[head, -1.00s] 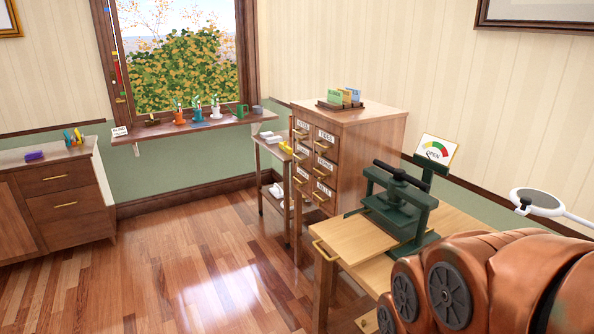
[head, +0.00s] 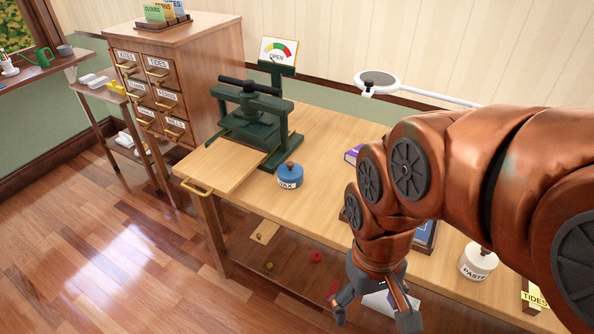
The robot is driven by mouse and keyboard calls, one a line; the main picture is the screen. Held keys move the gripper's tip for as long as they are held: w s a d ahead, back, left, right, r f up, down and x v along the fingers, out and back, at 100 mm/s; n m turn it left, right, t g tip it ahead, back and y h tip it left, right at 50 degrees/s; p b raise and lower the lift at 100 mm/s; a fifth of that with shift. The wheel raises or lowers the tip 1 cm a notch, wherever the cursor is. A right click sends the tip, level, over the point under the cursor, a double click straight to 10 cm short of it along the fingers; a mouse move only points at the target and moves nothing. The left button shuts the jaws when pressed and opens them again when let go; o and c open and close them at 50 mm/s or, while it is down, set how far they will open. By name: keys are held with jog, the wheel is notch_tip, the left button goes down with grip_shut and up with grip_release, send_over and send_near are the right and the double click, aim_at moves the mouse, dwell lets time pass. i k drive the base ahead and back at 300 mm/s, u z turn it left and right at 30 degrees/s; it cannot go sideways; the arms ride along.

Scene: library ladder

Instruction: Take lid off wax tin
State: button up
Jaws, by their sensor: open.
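The wax tin (head: 289,181) is a small blue tin labelled WAX. It stands upright on the wooden workbench (head: 325,150), just right of the green press. Its lid (head: 290,168) is on top and has a brown knob. My gripper (head: 372,318) is at the bottom of the head view, in front of the bench, below and to the right of the tin. Its fingers are spread and it is apart from the tin.
A magnifier lamp (head: 378,80) reaches over the bench. A white paste pot (head: 478,262) and a purple book (head: 354,153) lie further right. A lower shelf (head: 295,262) holds small items.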

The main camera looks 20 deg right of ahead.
aim_at(291, 171)
jog(key=u, duration=0.3)
jog(key=k, duration=0.45)
jog(key=u, duration=1.4)
jog(key=i, duration=1.4)
jog(key=z, duration=1.05)
jog(key=i, duration=0.7)
jog(key=z, duration=0.85)
